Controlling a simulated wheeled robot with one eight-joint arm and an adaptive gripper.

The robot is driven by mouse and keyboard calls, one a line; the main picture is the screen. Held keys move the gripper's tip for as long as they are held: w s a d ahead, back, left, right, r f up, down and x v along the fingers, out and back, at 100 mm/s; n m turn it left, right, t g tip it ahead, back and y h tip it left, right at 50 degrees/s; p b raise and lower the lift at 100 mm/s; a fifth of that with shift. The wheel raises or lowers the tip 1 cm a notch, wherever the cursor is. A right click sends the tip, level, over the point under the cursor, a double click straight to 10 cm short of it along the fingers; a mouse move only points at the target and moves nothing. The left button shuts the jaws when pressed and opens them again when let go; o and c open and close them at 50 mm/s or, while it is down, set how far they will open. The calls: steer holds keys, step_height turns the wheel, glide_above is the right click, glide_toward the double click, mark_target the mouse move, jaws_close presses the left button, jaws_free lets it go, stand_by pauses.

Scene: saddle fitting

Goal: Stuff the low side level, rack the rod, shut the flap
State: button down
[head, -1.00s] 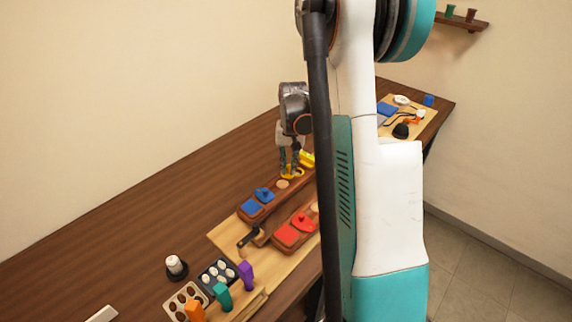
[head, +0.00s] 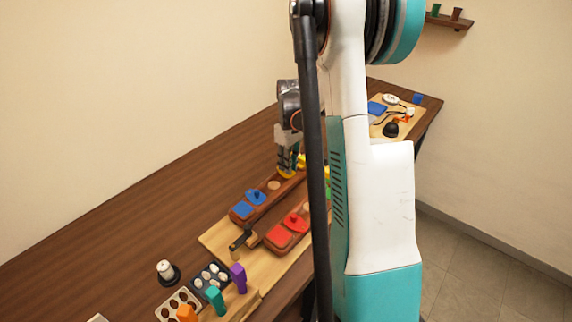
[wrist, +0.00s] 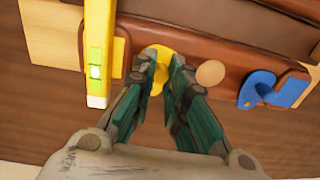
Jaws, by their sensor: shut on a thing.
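The near brown saddle panel (head: 262,207) lies lengthwise on a light board, and a second panel (head: 268,249) lies parallel to it. My gripper (head: 287,170) is low over the far end of the near panel. In the wrist view its fingers (wrist: 162,75) are closed on a round yellow flap piece (wrist: 155,57), which they partly hide. A yellow square (wrist: 119,58) is left of it and a tan round spot (wrist: 210,73) right. A yellow spirit level (wrist: 98,50) lies across the panel. Orange (head: 187,313), teal (head: 215,299) and purple (head: 238,277) handles stand in a wooden rack.
Blue (head: 255,196) and red (head: 294,223) flaps sit on the panels. A dark-handled tool (head: 240,240) lies between them. Trays of pale and dark pieces (head: 210,276) stand near a white-topped post (head: 166,270). My arm hides part of the bench. The left bench is clear.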

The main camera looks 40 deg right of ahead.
steer(key=shift+d+n, duration=0.3)
steer(key=shift+n, duration=0.6)
steer(key=c, duration=1.6)
jaws_free()
steer(key=shift+o, duration=0.2)
step_height(320, 180, up, 12)
steer(key=shift+w+d, duration=0.15)
steer(key=shift+d, duration=0.15)
